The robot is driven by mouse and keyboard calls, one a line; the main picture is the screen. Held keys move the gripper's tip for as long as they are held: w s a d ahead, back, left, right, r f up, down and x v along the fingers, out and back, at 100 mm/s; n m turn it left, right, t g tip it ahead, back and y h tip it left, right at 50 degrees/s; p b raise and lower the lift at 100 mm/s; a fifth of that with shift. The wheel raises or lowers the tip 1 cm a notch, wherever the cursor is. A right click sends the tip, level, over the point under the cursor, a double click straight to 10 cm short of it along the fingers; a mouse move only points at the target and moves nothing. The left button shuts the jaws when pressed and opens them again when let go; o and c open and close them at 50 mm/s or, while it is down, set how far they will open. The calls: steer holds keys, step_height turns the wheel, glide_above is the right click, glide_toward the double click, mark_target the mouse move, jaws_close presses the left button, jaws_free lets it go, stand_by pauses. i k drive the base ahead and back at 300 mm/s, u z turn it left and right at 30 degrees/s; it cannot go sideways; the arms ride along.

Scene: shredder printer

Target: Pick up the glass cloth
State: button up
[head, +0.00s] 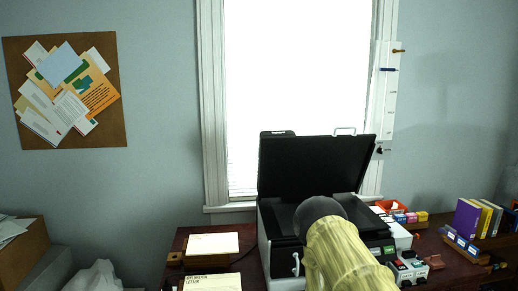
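I cannot pick out the glass cloth with certainty in the head view. An open printer or scanner (280,220) stands on the desk below the window, its black lid (312,165) raised. My arm, in a yellowish cover with a dark rounded part, reaches up in front of the machine and hides part of its bed and front. My gripper's fingers do not show.
The dark wooden desk (192,238) bears paper stacks (213,243) left of the machine. At right are a small orange tray (391,206), colored boxes (410,217), a switch box (408,271) and upright books (467,218). A cardboard box (28,255) stands far left.

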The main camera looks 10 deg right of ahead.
mark_target(434, 262)
steer(key=z, duration=1.6)
